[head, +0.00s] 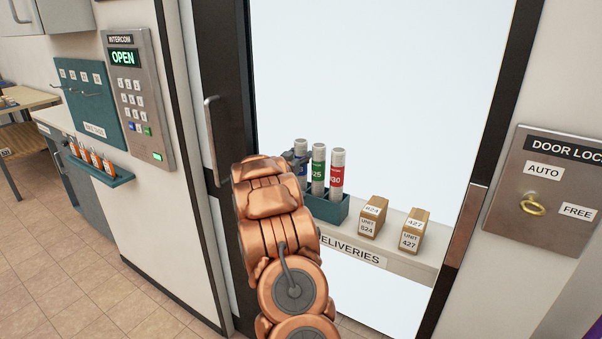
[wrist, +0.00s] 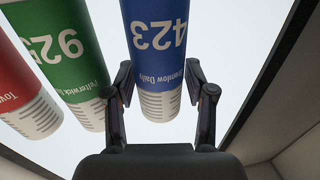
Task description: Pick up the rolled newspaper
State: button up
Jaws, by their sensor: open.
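Three rolled newspapers stand upright in a teal holder (head: 325,207) on the deliveries shelf. The blue-banded roll (head: 300,145) is leftmost, partly hidden behind my arm. The green-banded roll (head: 318,168) and the red-banded roll (head: 337,174) stand to its right. My gripper (head: 292,157) is at the blue roll, mostly hidden by the copper arm in the head view. In the wrist view, my gripper (wrist: 163,85) is open, with the blue roll (wrist: 157,50), marked 423, between its fingers. The green roll (wrist: 62,50) is close beside the left finger; the red roll (wrist: 20,85) is farther left.
Two small parcels, 624 (head: 372,217) and 427 (head: 412,232), stand on the shelf (head: 395,256) to the right. A dark door frame with a handle (head: 212,140) rises left of my arm. An intercom panel (head: 138,100) and a door lock panel (head: 545,190) flank the opening.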

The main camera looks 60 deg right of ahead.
jog(key=shift+w+d+r, duration=0.1)
jog(key=shift+d, duration=0.45)
grip_shut()
